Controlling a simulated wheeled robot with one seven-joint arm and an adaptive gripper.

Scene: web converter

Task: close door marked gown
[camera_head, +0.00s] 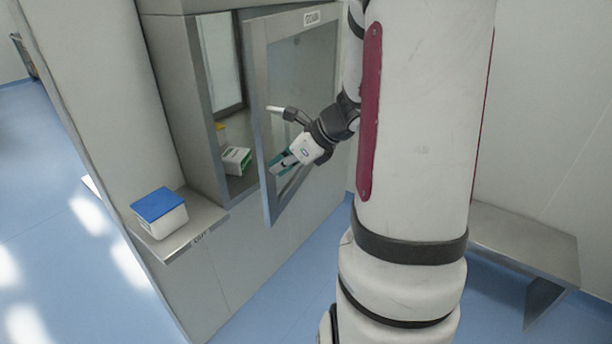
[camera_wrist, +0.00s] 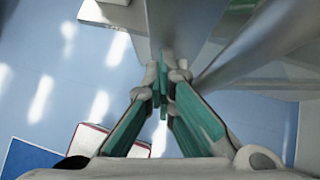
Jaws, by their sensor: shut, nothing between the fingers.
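The door marked gown (camera_head: 259,110) is a grey metal frame with a glass pane and a small label (camera_head: 312,17) at its top. It stands partly open, swung out from the wall cabinet (camera_head: 190,100). A door handle (camera_head: 288,113) shows on its outer face. My gripper (camera_head: 276,167) is shut and empty, in front of the door's lower part near its free edge. In the wrist view my gripper (camera_wrist: 163,75) has its fingertips together, close to a blurred grey edge. Whether it touches the door I cannot tell.
Inside the cabinet lies a white and green box (camera_head: 236,160). A blue-lidded white box (camera_head: 160,211) stands on a small metal shelf (camera_head: 190,240) to the left. A metal bench (camera_head: 525,240) stands at the right. Blue floor is clear at the left.

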